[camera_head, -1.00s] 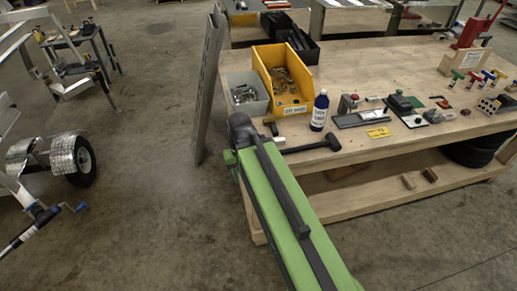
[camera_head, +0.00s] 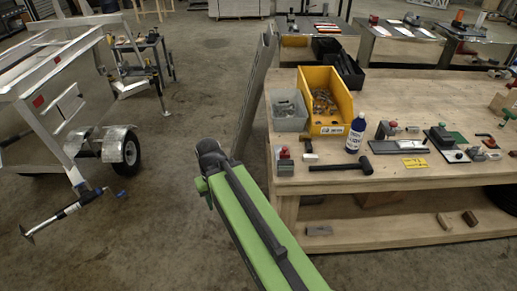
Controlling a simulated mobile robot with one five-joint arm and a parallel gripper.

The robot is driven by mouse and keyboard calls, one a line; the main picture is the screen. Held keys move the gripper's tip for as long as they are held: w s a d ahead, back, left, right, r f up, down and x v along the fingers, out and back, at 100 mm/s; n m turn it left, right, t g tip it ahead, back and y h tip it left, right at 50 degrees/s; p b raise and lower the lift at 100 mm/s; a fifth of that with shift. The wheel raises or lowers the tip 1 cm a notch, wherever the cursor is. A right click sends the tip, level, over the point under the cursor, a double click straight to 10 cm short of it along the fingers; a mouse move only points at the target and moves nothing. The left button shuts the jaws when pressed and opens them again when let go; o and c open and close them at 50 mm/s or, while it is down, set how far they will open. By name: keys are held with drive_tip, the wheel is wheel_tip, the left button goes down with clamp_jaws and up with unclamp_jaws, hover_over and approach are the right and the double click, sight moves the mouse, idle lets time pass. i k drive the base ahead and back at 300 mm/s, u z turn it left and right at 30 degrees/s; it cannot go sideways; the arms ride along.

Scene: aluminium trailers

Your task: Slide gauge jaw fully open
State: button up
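No thing in view can be surely told as the gauge. One candidate is a flat grey device with an upright block (camera_head: 384,130) on the wooden bench (camera_head: 480,105). Another is a small red-topped device (camera_head: 284,160) at the bench's near left corner. Both are too small to read a jaw or its opening. My green arm (camera_head: 262,240) rises from the bottom edge to a dark joint left of the bench. My gripper does not show, and the arm is apart from both devices in the picture.
A yellow bin (camera_head: 326,126), grey bin (camera_head: 288,114), blue bottle (camera_head: 356,133) and black mallet (camera_head: 342,164) are on the bench. A tall metal panel (camera_head: 254,95) leans at its left end. A trailer (camera_head: 100,148) stands left. Floor between is clear.

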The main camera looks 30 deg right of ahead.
sight(284, 153)
drive_tip(key=u, duration=0.25)
drive_tip(key=i, duration=1)
drive_tip(key=u, duration=0.05)
